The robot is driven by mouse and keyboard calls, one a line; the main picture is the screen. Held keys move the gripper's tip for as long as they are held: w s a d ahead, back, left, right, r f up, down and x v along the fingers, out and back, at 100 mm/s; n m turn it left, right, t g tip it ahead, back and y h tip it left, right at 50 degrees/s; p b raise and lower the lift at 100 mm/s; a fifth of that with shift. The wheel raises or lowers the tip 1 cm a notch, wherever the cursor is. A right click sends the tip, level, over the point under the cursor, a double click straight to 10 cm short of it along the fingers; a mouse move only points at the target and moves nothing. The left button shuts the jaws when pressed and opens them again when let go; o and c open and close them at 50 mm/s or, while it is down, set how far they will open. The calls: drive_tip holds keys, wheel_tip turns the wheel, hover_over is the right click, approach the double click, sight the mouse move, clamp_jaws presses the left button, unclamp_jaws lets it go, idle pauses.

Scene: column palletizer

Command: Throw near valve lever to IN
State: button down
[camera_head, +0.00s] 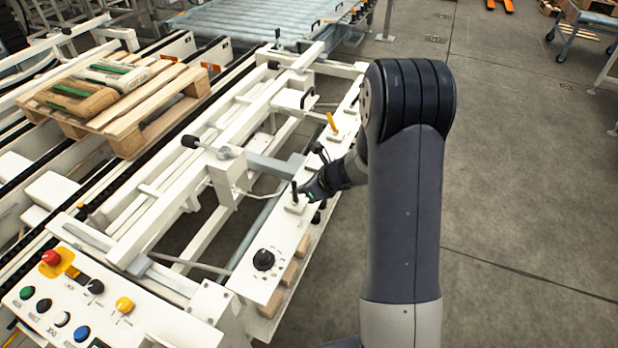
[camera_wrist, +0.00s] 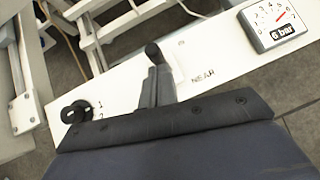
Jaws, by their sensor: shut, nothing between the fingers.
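The near valve lever (camera_wrist: 153,52) is a short black handle with a rounded knob, on a white panel with the printed word NEAR beside it. A small, partly legible mark is printed above that word. My gripper (camera_wrist: 155,90) is shut and empty, with its grey fingers at the lever; the lever's lower part is hidden behind them. I cannot tell whether they touch. In the head view my gripper (camera_head: 308,192) is low over the white panel, right beside the upright black lever (camera_head: 294,190).
A black rotary knob (camera_wrist: 76,112) and a 6 bar gauge (camera_wrist: 272,25) flank the lever. An orange handle (camera_head: 332,122) stands farther along the panel. A wooden pallet (camera_head: 150,128) with sacks lies left. A button console (camera_head: 150,322) is at lower left. Open floor is right.

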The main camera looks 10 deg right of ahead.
sight(293, 184)
drive_tip(key=shift+w+a+r+g+h+p, duration=0.65)
drive_tip(key=shift+h+p, duration=0.25)
drive_tip(key=shift+p, duration=1.45)
drive_tip(key=shift+w+a+f+p, duration=0.1)
drive_tip(key=shift+a+f+p, duration=0.25)
drive_tip(key=shift+p, duration=0.3)
drive_tip(key=shift+w+a+r, duration=0.1)
drive_tip(key=shift+w+a, duration=0.2)
drive_tip(key=shift+a, duration=0.15)
drive_tip(key=shift+w+a, duration=0.1)
drive_tip(key=shift+r, duration=0.1)
drive_tip(key=shift+r+p, duration=0.1)
drive_tip(key=shift+p, duration=0.2)
drive_tip(key=p+v, duration=0.1)
drive_tip(key=v, duration=1.2)
drive_tip(key=shift+s+p, duration=0.3)
drive_tip(key=shift+f, duration=0.3)
